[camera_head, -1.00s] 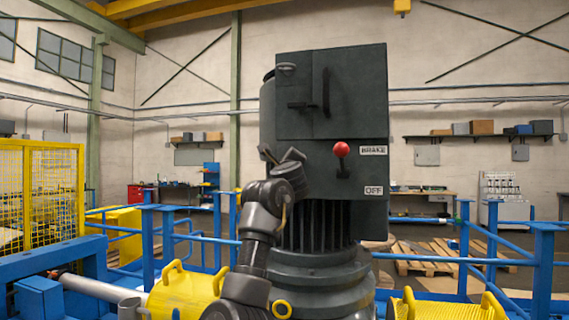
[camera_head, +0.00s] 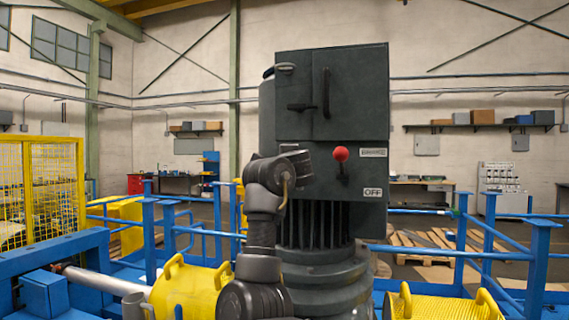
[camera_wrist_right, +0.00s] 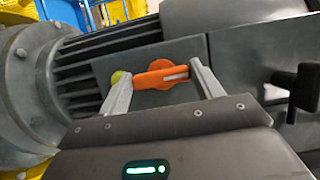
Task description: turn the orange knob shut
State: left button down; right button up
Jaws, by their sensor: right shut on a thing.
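The orange knob (camera_wrist_right: 160,74) sits on a dark grey plate of the motor unit in the right wrist view. It has a round base and a bar with a pale mark. My right gripper (camera_wrist_right: 158,70) has its two pale fingers on either side of the knob, shut on it. A yellow-green round spot shows by the left finger. In the head view, one of my arms (camera_head: 263,215) reaches up in front of the grey motor unit (camera_head: 345,95); its gripper and the orange knob cannot be made out there. My left gripper is not in view.
A red ball-topped lever (camera_head: 340,154) stands on the unit's front beside BRAKE and OFF labels. A dark handle (camera_wrist_right: 296,85) sticks out at the right of the wrist view. Blue rails (camera_head: 540,265) and yellow covers (camera_head: 186,290) surround the unit.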

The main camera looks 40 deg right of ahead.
dwell(0.4)
jog(key=o, duration=1)
jog(key=b+v, duration=0.5)
jog(key=v, duration=0.6)
jog(key=shift+d, duration=0.1)
